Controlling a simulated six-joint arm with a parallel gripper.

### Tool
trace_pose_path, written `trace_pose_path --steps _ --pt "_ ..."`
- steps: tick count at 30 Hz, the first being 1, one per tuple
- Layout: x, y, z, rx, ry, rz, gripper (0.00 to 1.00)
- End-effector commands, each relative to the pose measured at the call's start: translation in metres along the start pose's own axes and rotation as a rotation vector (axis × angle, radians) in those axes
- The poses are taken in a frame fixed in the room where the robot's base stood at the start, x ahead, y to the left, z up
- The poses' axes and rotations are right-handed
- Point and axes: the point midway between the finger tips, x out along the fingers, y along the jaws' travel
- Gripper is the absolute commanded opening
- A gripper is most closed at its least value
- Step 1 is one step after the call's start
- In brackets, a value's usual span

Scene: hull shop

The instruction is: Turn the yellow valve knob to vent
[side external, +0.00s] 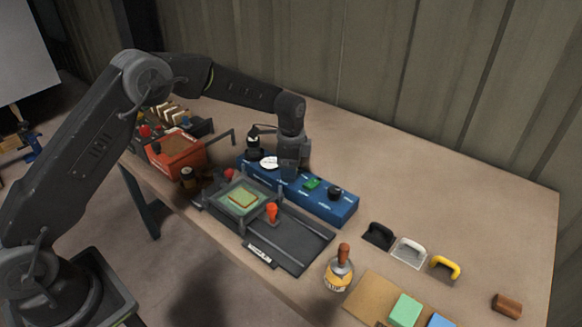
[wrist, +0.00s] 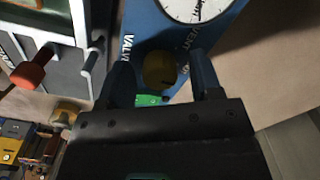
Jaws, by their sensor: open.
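The yellow valve knob (wrist: 158,70) shows in the wrist view, dim and shaded, between my two fingers. It sits on a blue panel (wrist: 146,40) with white lettering, "VALVE" on the left and what looks like "VENT" on the right. My gripper (wrist: 161,64) is open, with one finger on each side of the knob; I cannot tell whether either touches it. In the side view my gripper (side external: 291,172) points down over the blue panel (side external: 335,208) and hides the knob. The knob's pointing direction is unclear.
A white dial (side external: 269,162) is beside my gripper on the panel. A green button (side external: 312,183) and a dark knob (side external: 335,192) are to the right. A grey press with an orange handle (side external: 272,212) stands in front. The table's back right is clear.

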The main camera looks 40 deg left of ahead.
Motion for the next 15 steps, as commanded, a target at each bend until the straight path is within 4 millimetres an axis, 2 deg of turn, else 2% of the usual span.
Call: trace_pose_path --steps 8,15 --pt "0.0018 0.0001 0.0001 0.000 0.000 0.000 0.59" --pt "0.0015 0.0002 0.0001 0.000 0.000 0.000 0.37"
